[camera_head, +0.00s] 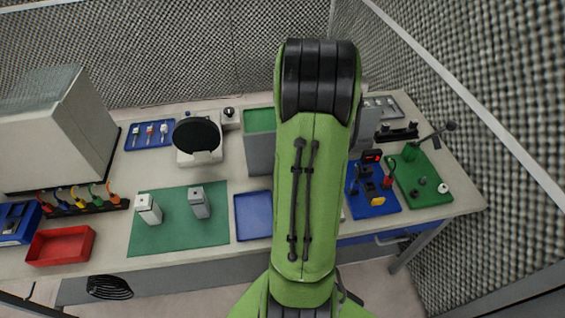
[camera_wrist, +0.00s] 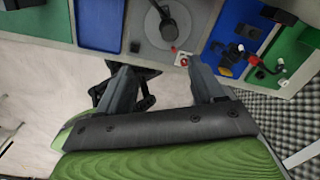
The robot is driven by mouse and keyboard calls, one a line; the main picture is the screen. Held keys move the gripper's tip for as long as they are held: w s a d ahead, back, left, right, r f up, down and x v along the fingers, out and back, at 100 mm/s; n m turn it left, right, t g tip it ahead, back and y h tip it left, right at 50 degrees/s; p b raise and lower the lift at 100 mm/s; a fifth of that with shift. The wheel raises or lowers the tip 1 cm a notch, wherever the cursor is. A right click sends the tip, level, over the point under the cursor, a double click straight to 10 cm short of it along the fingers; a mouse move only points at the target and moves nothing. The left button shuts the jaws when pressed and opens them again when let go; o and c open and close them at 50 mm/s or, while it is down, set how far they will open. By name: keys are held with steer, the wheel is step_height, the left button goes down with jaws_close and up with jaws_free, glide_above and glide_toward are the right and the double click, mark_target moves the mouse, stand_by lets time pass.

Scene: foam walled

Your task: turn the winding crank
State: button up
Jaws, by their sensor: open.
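What looks like the winding crank (camera_wrist: 168,28) shows at the top of the wrist view. In the head view my green arm hides this spot. My gripper (camera_wrist: 158,70) is open and empty. Its two grey fingers are spread wide, and in the picture their tips lie just below the front edge of the plate, apart from the crank. The gripper is hidden in the head view.
A blue tray (camera_head: 253,215) lies left of my arm. To the right are a blue board (camera_head: 375,205) with small parts and a green board (camera_head: 425,190) with a long black-knobbed rod. Mesh-patterned foam walls stand behind and right. Floor shows before the bench.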

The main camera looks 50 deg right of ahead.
steer(key=f+m, duration=0.1)
steer(key=f, duration=0.4)
steer(key=d+f+m, duration=0.1)
steer(key=f, duration=0.5)
steer(key=s+d+f+m, duration=0.1)
steer(key=f, duration=0.5)
steer(key=shift+s+d+f+m, duration=0.1)
steer(key=shift+f+m, duration=0.15)
steer(key=shift+m, duration=0.05)
steer(key=shift+c, duration=0.3)
steer(key=c, duration=1)
steer(key=shift+n+b, duration=0.3)
steer(key=shift+n, duration=0.3)
